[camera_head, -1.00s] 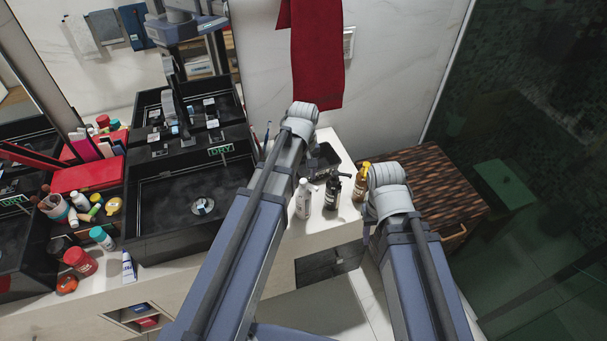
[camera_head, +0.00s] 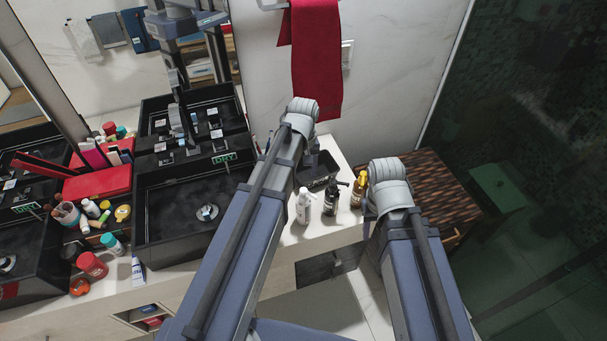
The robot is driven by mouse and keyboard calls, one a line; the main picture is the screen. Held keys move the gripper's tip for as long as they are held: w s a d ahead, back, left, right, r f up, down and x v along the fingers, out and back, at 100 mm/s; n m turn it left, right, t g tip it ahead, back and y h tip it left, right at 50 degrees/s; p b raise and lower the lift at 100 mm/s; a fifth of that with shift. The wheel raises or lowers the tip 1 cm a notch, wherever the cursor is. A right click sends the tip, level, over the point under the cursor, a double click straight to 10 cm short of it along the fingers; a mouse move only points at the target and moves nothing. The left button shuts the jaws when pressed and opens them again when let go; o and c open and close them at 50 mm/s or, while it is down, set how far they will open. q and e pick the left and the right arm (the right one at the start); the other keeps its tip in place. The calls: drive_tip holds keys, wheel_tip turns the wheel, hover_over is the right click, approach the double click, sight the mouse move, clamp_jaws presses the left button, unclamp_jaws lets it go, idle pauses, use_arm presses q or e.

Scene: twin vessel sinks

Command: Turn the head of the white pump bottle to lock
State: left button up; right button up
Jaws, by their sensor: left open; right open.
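The white pump bottle (camera_head: 303,209) stands upright on the pale counter, just right of my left arm. Its head is small in this view, and I cannot tell which way it is turned. My two arms reach in from the bottom, the left one ending near the red towel and the right one near the wooden cabinet. Neither gripper shows; both are hidden beyond the arm joints or out of frame.
Right of the white bottle stand a black pump bottle (camera_head: 330,202) and an amber bottle (camera_head: 357,193). A dark tray (camera_head: 321,166) lies behind them. A black sink (camera_head: 178,222) is at left, with several toiletries beyond it. A wooden cabinet (camera_head: 433,188) is at right.

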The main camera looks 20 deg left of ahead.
sight(303, 190)
use_arm(q)
drive_tip(key=shift+m, duration=0.3)
drive_tip(key=shift+f, duration=0.1)
wheel_tip(303, 190, down, 8)
drive_tip(key=b, duration=0.8)
drive_tip(key=shift+r, duration=0.2)
drive_tip(key=shift+c, duration=0.3)
clamp_jaws()
